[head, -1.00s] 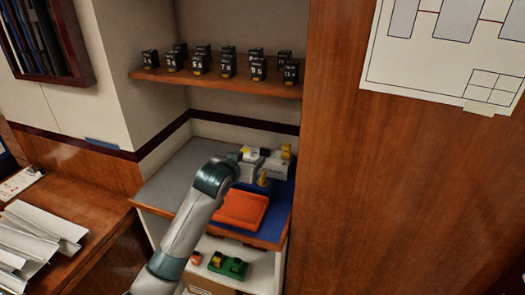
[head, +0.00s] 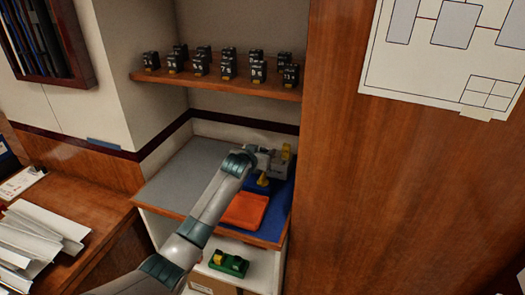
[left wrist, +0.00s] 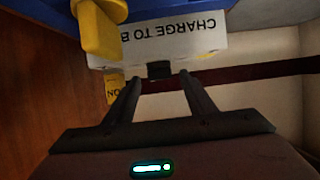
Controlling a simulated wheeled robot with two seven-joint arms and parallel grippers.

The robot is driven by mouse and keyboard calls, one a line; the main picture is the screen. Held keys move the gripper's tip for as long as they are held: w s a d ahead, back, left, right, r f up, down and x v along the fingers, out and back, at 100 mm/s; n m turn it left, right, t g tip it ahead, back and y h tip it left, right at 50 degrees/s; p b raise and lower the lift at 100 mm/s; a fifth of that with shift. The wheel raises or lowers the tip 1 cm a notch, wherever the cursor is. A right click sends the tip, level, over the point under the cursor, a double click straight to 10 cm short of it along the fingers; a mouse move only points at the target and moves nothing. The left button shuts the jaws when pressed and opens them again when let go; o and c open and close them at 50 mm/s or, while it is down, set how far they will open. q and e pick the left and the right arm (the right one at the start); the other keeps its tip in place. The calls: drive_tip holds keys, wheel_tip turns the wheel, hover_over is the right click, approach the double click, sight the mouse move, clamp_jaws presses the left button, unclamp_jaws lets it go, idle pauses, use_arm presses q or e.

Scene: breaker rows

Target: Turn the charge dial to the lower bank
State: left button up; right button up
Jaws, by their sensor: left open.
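A light grey charger box (head: 281,168) stands on the blue mat at the right end of the counter, with yellow parts on it. In the left wrist view the box (left wrist: 205,40) shows upside down, with lettering that begins "CHARGE TO B" and is cut off. A small dark block (left wrist: 159,70) sits at its edge, perhaps the dial; I cannot tell. A thick yellow handle (left wrist: 98,30) stands to its left. My left gripper (left wrist: 161,76) is open, its fingertips on either side of the dark block. In the head view my left gripper (head: 264,153) largely hides the box's left part.
An orange tray (head: 245,210) lies on the blue mat in front of the box. Several black numbered breakers (head: 228,66) stand on the shelf above. A green piece (head: 229,264) lies below. The wooden panel (head: 335,150) is close on the right.

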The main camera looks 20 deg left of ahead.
use_arm(q)
drive_tip(key=shift+w+f, duration=0.2)
drive_tip(key=shift+w, duration=0.2)
drive_tip(key=c, duration=1)
drive_tip(key=shift+c, duration=0.2)
